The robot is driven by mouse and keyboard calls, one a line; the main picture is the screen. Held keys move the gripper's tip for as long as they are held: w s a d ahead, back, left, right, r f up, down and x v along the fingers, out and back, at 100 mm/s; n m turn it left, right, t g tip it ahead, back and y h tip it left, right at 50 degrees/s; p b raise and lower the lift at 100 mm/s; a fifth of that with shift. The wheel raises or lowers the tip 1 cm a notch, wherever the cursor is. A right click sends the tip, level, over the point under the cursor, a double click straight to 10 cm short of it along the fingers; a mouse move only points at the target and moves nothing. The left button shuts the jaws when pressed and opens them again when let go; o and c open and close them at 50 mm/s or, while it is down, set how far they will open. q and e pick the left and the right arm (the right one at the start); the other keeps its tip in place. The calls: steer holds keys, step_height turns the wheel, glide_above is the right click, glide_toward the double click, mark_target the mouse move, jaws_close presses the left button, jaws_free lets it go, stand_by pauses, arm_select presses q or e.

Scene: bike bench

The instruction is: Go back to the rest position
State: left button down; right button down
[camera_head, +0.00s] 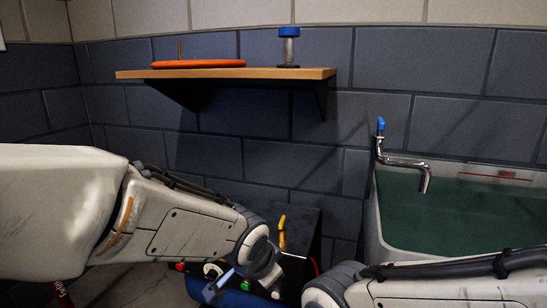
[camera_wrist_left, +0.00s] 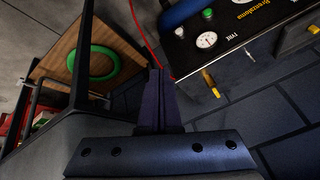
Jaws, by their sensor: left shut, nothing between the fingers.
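My left arm reaches in from the left in the head view, and its forearm ends low in the middle, in front of a dark machine panel. My left gripper (camera_wrist_left: 160,85) shows in the left wrist view with its two dark fingers together and nothing between them. The fingers appear apart from the machine panel. My right arm comes in at the bottom right of the head view, and its gripper is out of the frame.
A black panel (camera_wrist_left: 255,50) carries a gauge (camera_wrist_left: 206,40) and yellow parts. A red hose (camera_wrist_left: 146,38) runs beside it. A green ring (camera_wrist_left: 95,64) lies on a wooden surface. A wall shelf (camera_head: 270,73) holds an orange disc (camera_head: 198,64) and a blue-capped bottle (camera_head: 289,46). A water-filled basin (camera_head: 455,215) stands right.

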arm_select(q)
steer(key=s+a+f+n+g+y, duration=0.1)
steer(key=s+a+f+g, duration=0.15)
steer(key=s, duration=0.85)
steer(key=s+a+f+n+g, duration=0.1)
steer(key=s+a+g, duration=0.15)
steer(key=s, duration=0.85)
step_height(320, 180, up, 38)
steer(key=w+d+p, duration=0.1)
steer(key=p, duration=3.7)
steer(key=shift+w+r+g, duration=0.2)
steer(key=shift+g, duration=0.1)
